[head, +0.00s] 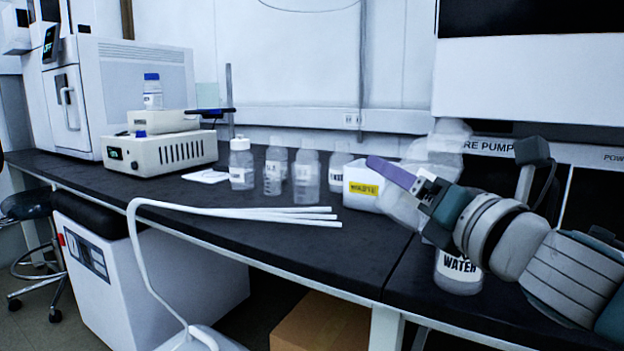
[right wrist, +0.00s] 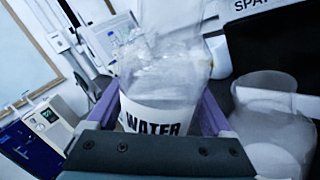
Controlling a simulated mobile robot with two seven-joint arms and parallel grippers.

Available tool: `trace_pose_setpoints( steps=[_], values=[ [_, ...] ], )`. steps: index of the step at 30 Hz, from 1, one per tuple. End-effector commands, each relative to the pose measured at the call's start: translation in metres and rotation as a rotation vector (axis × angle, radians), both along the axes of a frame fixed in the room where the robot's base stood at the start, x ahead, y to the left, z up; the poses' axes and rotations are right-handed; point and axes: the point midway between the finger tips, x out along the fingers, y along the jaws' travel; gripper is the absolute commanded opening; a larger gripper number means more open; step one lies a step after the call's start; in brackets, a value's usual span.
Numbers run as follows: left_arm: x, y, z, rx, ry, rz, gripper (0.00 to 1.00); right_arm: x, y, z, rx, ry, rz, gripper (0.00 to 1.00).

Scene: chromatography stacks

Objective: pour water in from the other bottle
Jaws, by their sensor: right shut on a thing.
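My right gripper (head: 408,186), with purple fingers, comes in from the right above the bench and is shut on a clear bottle (head: 402,208). The held bottle is tilted in the head view. In the right wrist view the held bottle (right wrist: 160,85) sits between the fingers, its white label reading WATER. Another bottle labelled WATER (head: 458,272) stands on the bench below my right wrist, its upper part hidden by my arm. A clear bottle (right wrist: 270,120) also shows beside the gripper in the right wrist view. The water level in the held bottle is unclear. My left gripper is out of view.
Several clear labelled bottles (head: 274,165) stand at the back of the dark bench (head: 300,240). A white box with a yellow label (head: 362,187) is near the held bottle. Instruments (head: 160,150) stand at left. White bent tubes (head: 240,212) cross the bench front.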

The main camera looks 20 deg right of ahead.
Motion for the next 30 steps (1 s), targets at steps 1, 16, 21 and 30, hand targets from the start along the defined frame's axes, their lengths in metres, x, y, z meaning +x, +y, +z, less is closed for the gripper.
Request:
trace_pose_setpoints(
  steps=[1,16,21,30],
  values=[
    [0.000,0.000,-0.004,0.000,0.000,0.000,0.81,0.000,0.000,-0.001,0.014,-0.006,0.001,0.00],
    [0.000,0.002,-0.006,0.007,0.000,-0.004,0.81,0.000,0.000,-0.002,0.034,-0.009,0.001,0.00],
    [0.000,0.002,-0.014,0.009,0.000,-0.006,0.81,0.001,0.002,-0.009,0.073,-0.014,0.001,0.00],
    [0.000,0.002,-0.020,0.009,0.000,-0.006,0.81,0.001,0.004,-0.013,0.126,-0.022,0.001,0.00]
  ],
)
